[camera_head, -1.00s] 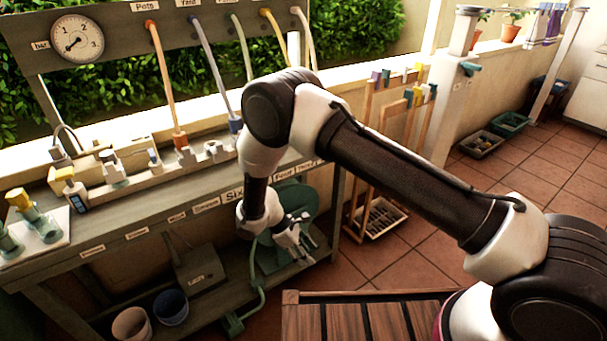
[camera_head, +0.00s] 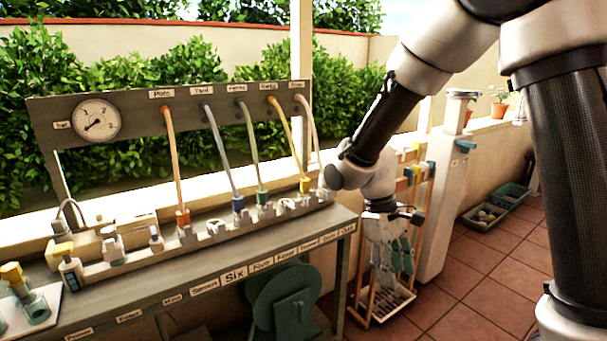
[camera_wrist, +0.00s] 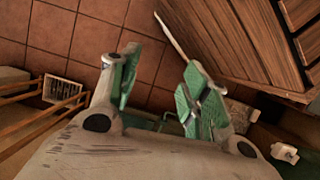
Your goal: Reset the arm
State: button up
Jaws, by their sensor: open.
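My gripper (camera_head: 392,268) hangs pointing down in the head view, right of the bench's right end and in front of the wooden rack. Its green-padded fingers are apart with nothing between them. In the wrist view my gripper (camera_wrist: 160,95) shows both fingers spread over terracotta floor tiles. My arm comes down from the upper right of the head view.
The grey bench (camera_head: 180,283) carries hose fittings and labels, with a gauge panel (camera_head: 230,118) behind. A green reel (camera_head: 285,300) sits below it. The wooden rack (camera_head: 365,300) stands close to my gripper. Slatted wood (camera_wrist: 230,45) lies near in the wrist view. Tiled floor (camera_head: 490,270) is open at right.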

jog(key=s+d+r+m+t+y, duration=0.1)
jog(key=s+d+r+m+t, duration=0.2)
jog(key=s+d+r, duration=0.3)
jog(key=s+d+r+m+t+y, duration=0.1)
jog(key=s+d+r+m+t, duration=0.3)
jog(key=d+r, duration=0.6)
notch_tip(320, 180, up, 2)
jog(key=s, duration=0.2)
jog(key=shift+s+d+r+y, duration=0.15)
jog(key=shift+s+d+y, duration=0.15)
jog(key=shift+y, duration=0.1)
